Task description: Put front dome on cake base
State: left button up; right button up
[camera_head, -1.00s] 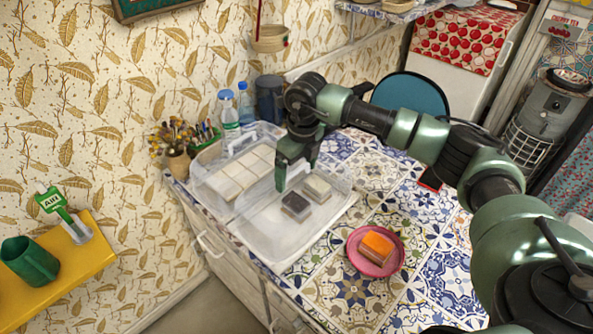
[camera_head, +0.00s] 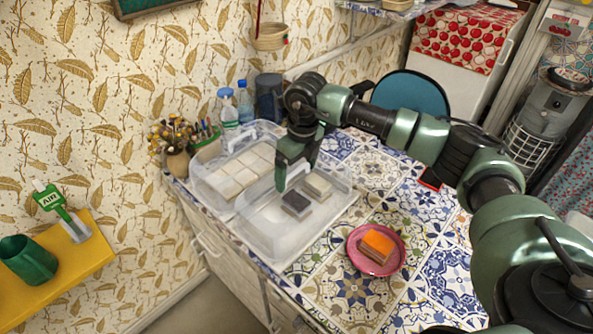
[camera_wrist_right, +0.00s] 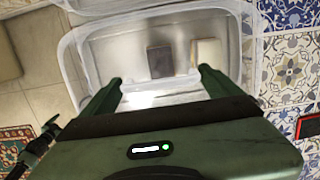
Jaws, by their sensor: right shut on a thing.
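The front dome (camera_head: 262,236) is a clear, box-shaped cover at the front left of the tiled counter. A dark cake piece (camera_head: 296,204) and a cream cake piece (camera_head: 317,187) show through it, and also in the right wrist view (camera_wrist_right: 160,61) (camera_wrist_right: 207,56). The clear walls blend with the pale cake base, so I cannot tell whether their rims meet. My right gripper (camera_head: 292,178) is above the dome and shut on its top; its two fingers (camera_wrist_right: 160,79) show in the wrist view. The grasped part is hard to make out. My left gripper is not in view.
A second clear dome (camera_head: 213,190) covers several pale pieces just behind. A pink plate (camera_head: 358,264) with an orange-topped cake is to the right.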

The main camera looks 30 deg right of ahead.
jog(key=o, duration=1.8)
jog(key=shift+c, duration=0.2)
jog(key=shift+r, duration=0.15)
